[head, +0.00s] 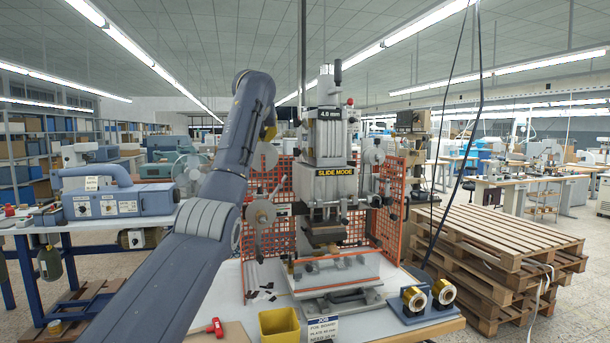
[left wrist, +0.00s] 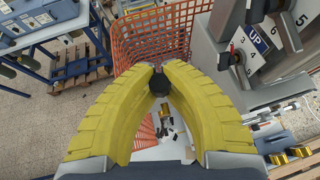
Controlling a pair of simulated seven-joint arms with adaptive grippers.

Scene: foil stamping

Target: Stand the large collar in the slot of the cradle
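My left gripper (left wrist: 159,78) shows from above in the left wrist view. Its two yellow ribbed fingers close in on a dark round piece (left wrist: 159,84) and appear to touch it on both sides. I cannot tell whether this is the large collar. In the head view the left gripper (head: 269,131) is raised left of the press head, mostly hidden behind my arm, near a grey disc. A dark blue stand (head: 428,315), perhaps the cradle, sits at the table's right front with gold rolls (head: 414,298) on it. Its slot is not clear. My right gripper is out of view.
The stamping press (head: 328,140) stands mid-table, before an orange mesh guard (head: 388,200). A yellow bin (head: 279,326), a sign card (head: 323,328) and a red-handled tool (head: 215,327) are at the front. Pallets (head: 500,240) stand to the right.

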